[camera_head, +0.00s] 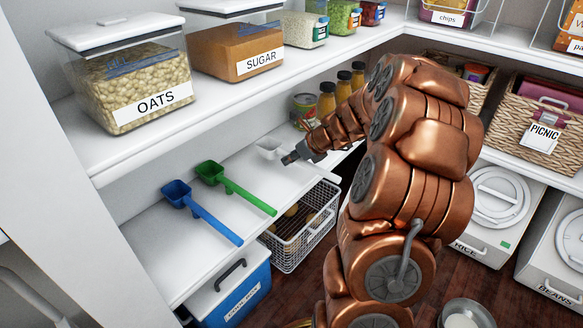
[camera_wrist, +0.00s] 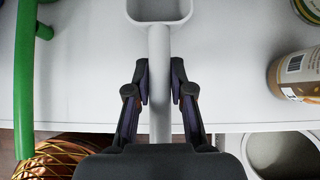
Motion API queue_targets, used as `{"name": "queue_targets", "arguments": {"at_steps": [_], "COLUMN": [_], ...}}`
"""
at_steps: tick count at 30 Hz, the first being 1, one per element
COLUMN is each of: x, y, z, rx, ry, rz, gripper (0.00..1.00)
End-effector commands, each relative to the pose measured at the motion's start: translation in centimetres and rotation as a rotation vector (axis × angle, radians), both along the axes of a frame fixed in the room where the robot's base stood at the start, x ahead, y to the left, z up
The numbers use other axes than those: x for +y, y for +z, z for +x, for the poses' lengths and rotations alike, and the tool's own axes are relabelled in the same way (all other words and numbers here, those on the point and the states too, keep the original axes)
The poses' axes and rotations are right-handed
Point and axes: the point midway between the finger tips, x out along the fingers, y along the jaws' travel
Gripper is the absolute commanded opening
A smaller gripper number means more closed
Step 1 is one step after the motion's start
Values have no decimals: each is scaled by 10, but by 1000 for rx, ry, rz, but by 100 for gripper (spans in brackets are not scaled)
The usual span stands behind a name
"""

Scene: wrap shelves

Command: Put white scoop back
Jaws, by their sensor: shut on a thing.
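The white scoop (camera_head: 269,149) is at the middle shelf, right of the green scoop. In the wrist view the white scoop (camera_wrist: 159,40) has its cup at the top and its handle running down between the fingers. My gripper (camera_head: 287,158) is shut on the handle; its fingers (camera_wrist: 159,82) stand on both sides of it. I cannot tell whether the scoop touches the shelf or is slightly above it. The green scoop (camera_head: 235,187) and the blue scoop (camera_head: 201,210) lie on the middle shelf (camera_head: 150,235) to the left.
The oats bin (camera_head: 125,80) and sugar bin (camera_head: 235,48) stand on the shelf above. Bottles (camera_head: 327,101) and a can (camera_head: 304,108) stand right of the white scoop; one bottle (camera_wrist: 295,78) is near in the wrist view. A wire basket (camera_head: 300,228) is below.

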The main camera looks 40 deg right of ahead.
Motion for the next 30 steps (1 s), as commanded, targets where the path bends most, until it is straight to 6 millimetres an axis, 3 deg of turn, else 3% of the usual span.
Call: {"name": "queue_targets", "arguments": {"at_steps": [4, 15, 16, 21, 23, 30], "x": [0, -1, -1, -1, -1, -1], "y": [-24, -26, -26, -26, -26, -26], "z": [-1, -1, -1, -1, -1, -1], "rx": [1, 1, 1, 1, 1, 1], "ry": [-2, -2, -2, -1, -2, -1], "rz": [0, 0, 0, 0, 0, 0], "gripper": [0, 0, 24, 41, 47, 47]}}
